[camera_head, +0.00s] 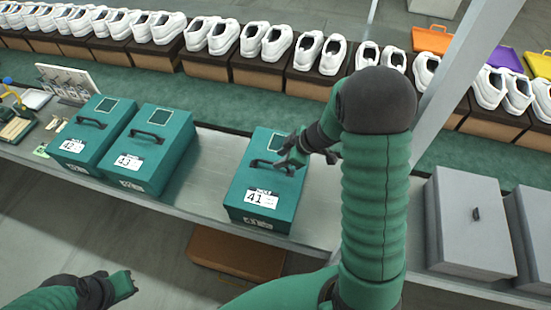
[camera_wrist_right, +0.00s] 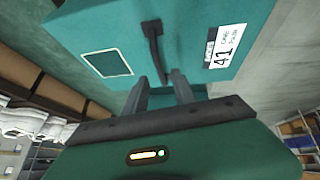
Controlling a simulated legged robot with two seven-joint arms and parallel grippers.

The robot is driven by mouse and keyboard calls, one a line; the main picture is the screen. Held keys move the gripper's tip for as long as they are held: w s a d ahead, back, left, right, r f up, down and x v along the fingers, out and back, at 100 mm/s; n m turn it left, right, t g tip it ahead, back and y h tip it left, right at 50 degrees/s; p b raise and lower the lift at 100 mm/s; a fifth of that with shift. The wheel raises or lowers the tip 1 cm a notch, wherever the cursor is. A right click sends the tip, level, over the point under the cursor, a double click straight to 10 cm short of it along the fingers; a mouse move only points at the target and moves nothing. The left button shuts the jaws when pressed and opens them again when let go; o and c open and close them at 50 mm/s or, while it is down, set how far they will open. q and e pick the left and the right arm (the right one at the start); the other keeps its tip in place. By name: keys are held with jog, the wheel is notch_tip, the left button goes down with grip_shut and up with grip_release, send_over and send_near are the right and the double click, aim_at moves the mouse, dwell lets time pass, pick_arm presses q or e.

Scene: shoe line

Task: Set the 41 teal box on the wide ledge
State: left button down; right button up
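The teal box labelled 41 (camera_head: 262,195) stands upright on a grey ledge (camera_head: 322,200), with a dark handle on its lid. My right gripper (camera_head: 290,160) is at that handle. In the right wrist view, the box (camera_wrist_right: 195,30) fills the upper middle, and the two fingers of the gripper (camera_wrist_right: 162,88) are apart. The end of the handle (camera_wrist_right: 154,45) shows between or just beyond them; contact cannot be told. My left gripper (camera_head: 128,285) is low at the left, away from the boxes, and its fingers are too small to read.
Teal boxes 43 (camera_head: 150,150) and 42 (camera_head: 90,132) stand to the left, with bare ledge between 43 and 41. Grey boxes (camera_head: 465,225) stand at the right. A post (camera_head: 450,95) rises behind my right arm. White shoes on brown boxes line the back.

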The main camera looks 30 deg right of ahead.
notch_tip(320, 180, up, 7)
jog(key=a+m+t+h, duration=0.2)
jog(key=m+h, duration=0.2)
jog(key=m, duration=0.1)
jog(key=s+a+f+m+g, duration=0.1)
jog(key=s+a+g, duration=0.1)
jog(key=s+a, duration=0.3)
jog(key=s+a+f+m+g+y, duration=0.1)
jog(key=s+a+m+g, duration=0.1)
jog(key=s+a, duration=0.4)
jog(key=s+g, duration=0.1)
jog(key=s, duration=0.2)
jog(key=shift+f+m, duration=0.25)
jog(key=shift+m, duration=0.05)
jog(key=shift+w, duration=0.1)
